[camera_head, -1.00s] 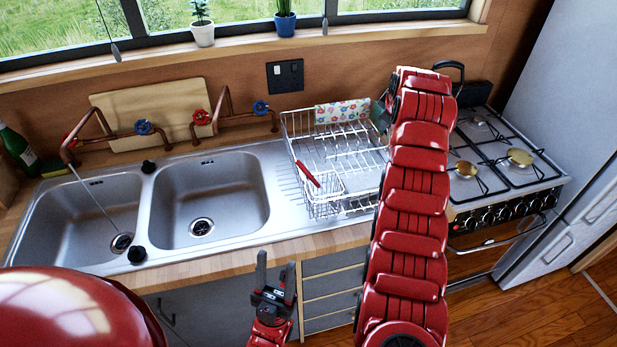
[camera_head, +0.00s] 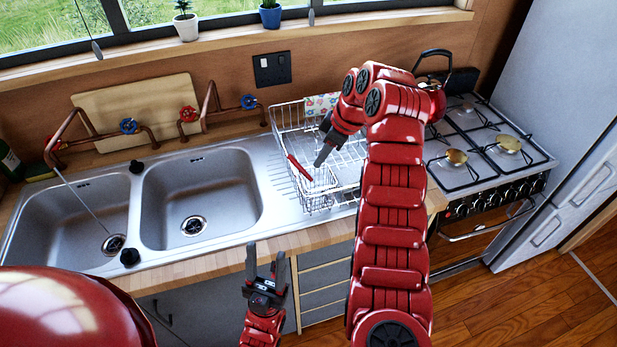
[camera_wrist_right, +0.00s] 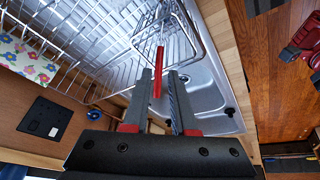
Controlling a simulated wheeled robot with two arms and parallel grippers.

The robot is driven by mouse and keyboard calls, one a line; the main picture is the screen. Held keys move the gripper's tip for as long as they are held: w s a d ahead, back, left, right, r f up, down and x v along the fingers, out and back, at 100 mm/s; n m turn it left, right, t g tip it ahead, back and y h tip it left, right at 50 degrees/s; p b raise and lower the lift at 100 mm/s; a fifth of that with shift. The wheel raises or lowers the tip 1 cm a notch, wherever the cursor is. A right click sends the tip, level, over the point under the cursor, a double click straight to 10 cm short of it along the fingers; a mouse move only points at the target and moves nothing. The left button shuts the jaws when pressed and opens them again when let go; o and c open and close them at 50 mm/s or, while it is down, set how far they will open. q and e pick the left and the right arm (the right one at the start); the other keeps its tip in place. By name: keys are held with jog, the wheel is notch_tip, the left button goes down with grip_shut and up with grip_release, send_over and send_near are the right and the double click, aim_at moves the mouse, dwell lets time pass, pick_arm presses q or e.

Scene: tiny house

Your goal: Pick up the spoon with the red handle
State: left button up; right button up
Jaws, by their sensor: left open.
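The spoon's red handle (camera_head: 300,168) sticks up at a slant from the wire cutlery basket (camera_head: 318,190) at the front left of the dish rack; its lower part is hidden in the basket. My right gripper (camera_head: 322,142) is over the rack, just right of the handle. In the right wrist view the red handle (camera_wrist_right: 159,62) lines up with the gap between the right gripper's parted fingers (camera_wrist_right: 160,78); contact cannot be told. My left gripper (camera_head: 266,264) is open and empty, low in front of the counter.
The dish rack (camera_head: 283,118) stands right of the double sink (camera_head: 200,200). A patterned cloth (camera_head: 320,104) hangs at the rack's back. The stove (camera_head: 490,150) is to the right. The wooden counter edge (camera_head: 220,266) runs along the front.

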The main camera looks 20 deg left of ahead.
aim_at(310, 176)
jog(key=p+x, duration=0.4)
jog(key=x, duration=0.3)
jog(key=shift+d+f, duration=0.1)
jog(key=shift+f, duration=0.05)
jog(key=shift+f+p, duration=0.3)
jog(key=shift+f, duration=0.25)
grip_shut()
